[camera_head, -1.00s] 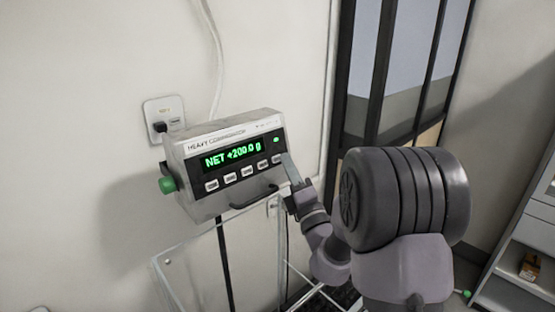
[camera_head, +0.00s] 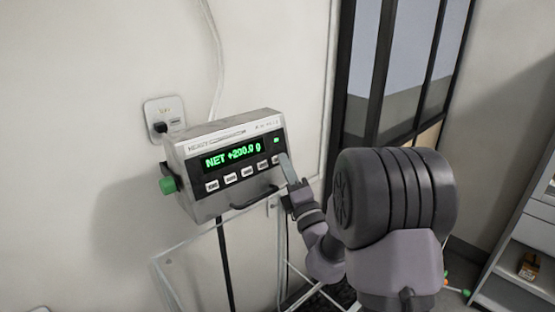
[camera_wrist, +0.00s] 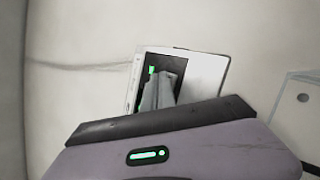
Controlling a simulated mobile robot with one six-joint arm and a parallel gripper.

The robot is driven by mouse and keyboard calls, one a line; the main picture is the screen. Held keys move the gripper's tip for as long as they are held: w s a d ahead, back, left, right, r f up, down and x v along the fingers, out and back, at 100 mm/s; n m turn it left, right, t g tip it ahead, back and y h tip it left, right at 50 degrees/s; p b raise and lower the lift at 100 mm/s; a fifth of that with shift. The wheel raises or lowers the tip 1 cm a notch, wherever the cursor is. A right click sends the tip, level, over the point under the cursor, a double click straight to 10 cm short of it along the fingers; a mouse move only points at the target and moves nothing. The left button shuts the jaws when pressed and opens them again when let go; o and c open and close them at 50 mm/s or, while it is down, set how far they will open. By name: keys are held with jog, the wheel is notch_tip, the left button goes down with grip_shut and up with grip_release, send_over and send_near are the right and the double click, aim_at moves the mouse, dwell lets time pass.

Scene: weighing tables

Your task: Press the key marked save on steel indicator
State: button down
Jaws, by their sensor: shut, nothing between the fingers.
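The steel indicator (camera_head: 235,196) is mounted in front of the wall in the head view, with a green display (camera_head: 232,156) reading NET +200.0 g. A row of several pale keys (camera_head: 246,172) runs below the display; their labels are too small to read. My gripper (camera_head: 284,157) is shut and empty, its fingertips at the right end of the key row, partly covering the rightmost key. I cannot tell whether they touch it. In the wrist view the shut fingers (camera_wrist: 158,92) overlap the indicator's dark front (camera_wrist: 150,62), hiding most of the panel.
A green knob (camera_head: 167,185) sticks out at the indicator's left side, and a handle (camera_head: 254,198) sits below its keys. A wall socket (camera_head: 164,116) with a plug is behind. A clear-walled stand (camera_head: 185,262) is underneath. Grey shelves (camera_head: 525,235) stand at right.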

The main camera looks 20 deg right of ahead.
jog(key=shift+w+a, duration=0.1)
jog(key=shift+w, duration=0.15)
jog(key=shift+s, duration=0.1)
dwell(0.5)
jog(key=shift+s+d+r, duration=0.15)
jog(key=shift+s+d, duration=0.1)
jog(key=shift+s, duration=0.4)
jog(key=s, duration=0.1)
jog(key=s+d+r, duration=0.1)
jog(key=s, duration=0.2)
jog(key=shift+s+d+r, duration=0.15)
jog(key=shift+s+d, duration=0.05)
jog(key=shift+d, duration=0.2)
dwell(0.4)
